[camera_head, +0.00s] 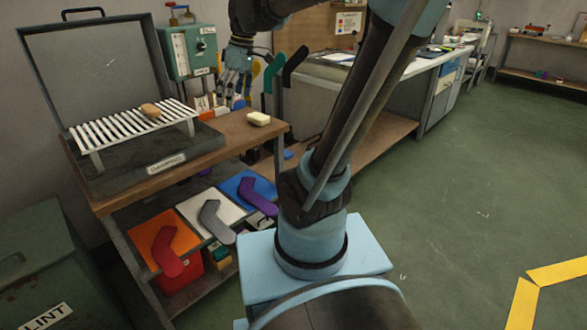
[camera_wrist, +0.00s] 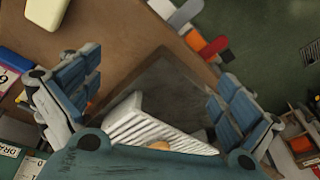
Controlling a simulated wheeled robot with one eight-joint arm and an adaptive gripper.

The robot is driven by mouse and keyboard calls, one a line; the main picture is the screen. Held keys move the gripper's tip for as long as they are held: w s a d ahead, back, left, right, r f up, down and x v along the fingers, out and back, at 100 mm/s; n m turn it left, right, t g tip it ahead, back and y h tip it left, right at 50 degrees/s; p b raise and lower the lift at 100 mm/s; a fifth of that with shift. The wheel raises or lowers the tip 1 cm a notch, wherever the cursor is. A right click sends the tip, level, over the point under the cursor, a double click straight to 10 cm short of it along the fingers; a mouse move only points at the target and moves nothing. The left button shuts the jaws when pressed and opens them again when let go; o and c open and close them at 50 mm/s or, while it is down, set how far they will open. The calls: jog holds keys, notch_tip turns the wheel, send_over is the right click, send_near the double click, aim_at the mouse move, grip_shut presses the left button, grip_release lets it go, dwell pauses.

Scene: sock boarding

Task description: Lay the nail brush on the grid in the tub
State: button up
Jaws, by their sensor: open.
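A small tan-brown block that looks like the nail brush (camera_head: 150,109) lies on the white slatted grid (camera_head: 108,134). The grid stands in the dark grey tub (camera_head: 106,181) labelled "DAMPING", whose lid is raised behind it. In the wrist view, the brush (camera_wrist: 160,145) shows only partly above the edge of my gripper's body, with the grid (camera_wrist: 128,110) beyond it. My gripper (camera_head: 235,84) is open and empty, to the right of the tub, above the back of the wooden bench. Its spread fingers (camera_wrist: 152,100) also show in the wrist view, with nothing between them.
A cream block (camera_head: 258,119) lies on the bench's right end (camera_head: 232,130). A green machine (camera_head: 188,52) stands behind the tub. Coloured hooked shapes rise right of my gripper. A lower shelf holds sock-shaped pieces on coloured sheets (camera_head: 160,240). Green floor is open at right.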

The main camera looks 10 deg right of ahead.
jog(key=s+d+f+m+t+h, duration=0.1)
jog(key=s+d+f+m+h, duration=0.1)
jog(key=s+d+f+m, duration=1)
jog(key=s+d+f, duration=0.2)
jog(key=s+f, duration=0.1)
jog(key=f, duration=0.3)
jog(key=shift+d+t+h, duration=0.25)
jog(key=shift+t+h, duration=0.05)
jog(key=shift+t, duration=0.1)
jog(key=shift+s, duration=0.15)
